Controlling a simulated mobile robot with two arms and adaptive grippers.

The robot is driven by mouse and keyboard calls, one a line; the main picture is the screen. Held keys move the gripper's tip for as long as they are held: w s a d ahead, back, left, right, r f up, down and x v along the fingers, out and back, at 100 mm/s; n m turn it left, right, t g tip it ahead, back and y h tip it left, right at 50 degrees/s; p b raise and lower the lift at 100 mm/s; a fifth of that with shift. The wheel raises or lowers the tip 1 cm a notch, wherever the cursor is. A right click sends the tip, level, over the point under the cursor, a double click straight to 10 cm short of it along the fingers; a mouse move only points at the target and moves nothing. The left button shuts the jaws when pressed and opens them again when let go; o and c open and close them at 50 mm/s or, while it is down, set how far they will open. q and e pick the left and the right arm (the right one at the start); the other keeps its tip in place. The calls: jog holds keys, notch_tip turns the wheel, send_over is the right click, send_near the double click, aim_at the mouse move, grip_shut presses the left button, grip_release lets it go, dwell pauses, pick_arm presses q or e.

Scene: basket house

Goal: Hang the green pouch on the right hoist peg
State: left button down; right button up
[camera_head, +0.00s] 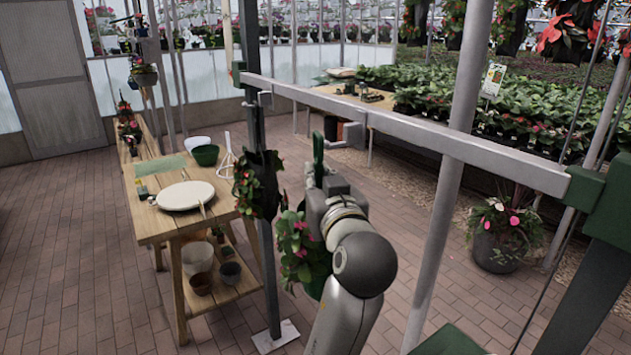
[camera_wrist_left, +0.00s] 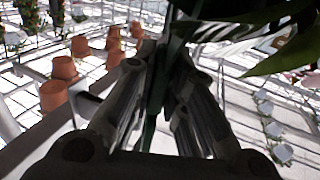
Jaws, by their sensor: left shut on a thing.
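My left gripper (camera_head: 318,185) is shut on the upright green strap of the green pouch (camera_head: 318,150), in front of the hoist. In the left wrist view the fingers (camera_wrist_left: 155,100) close around this dark green strap (camera_wrist_left: 150,128). The pouch's leafy plant with red-pink flowers (camera_head: 298,248) hangs below the gripper, partly hidden by my arm. The grey hoist bar (camera_head: 440,140) runs across behind the strap. A bracket-like peg (camera_head: 352,132) sticks out from the bar, right of and slightly above the strap's top; the two look apart. My right gripper is not in view.
A dark pouch with a plant (camera_head: 262,180) hangs by the hoist's left post. A wooden bench (camera_head: 150,222) with a round board and pots stands left. A grey pole (camera_head: 455,150) rises right of my arm. A large pot (camera_head: 498,245) stands on the floor, right.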

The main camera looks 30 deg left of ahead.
pick_arm(q)
jog(key=shift+w+d+r, duration=0.1)
jog(key=shift+w+d, duration=0.2)
jog(key=shift+w, duration=0.35)
jog(key=shift+w+d+r, duration=0.1)
jog(key=shift+w+d, duration=0.15)
jog(key=shift+w, duration=0.35)
jog(key=shift+w+d, duration=0.3)
jog(key=shift+w, duration=0.35)
jog(key=shift+f+b, duration=0.35)
jog(key=shift+b, duration=0.25)
jog(key=shift+w+f+b, duration=0.1)
jog(key=shift+f+b, duration=0.3)
jog(key=shift+f, duration=0.1)
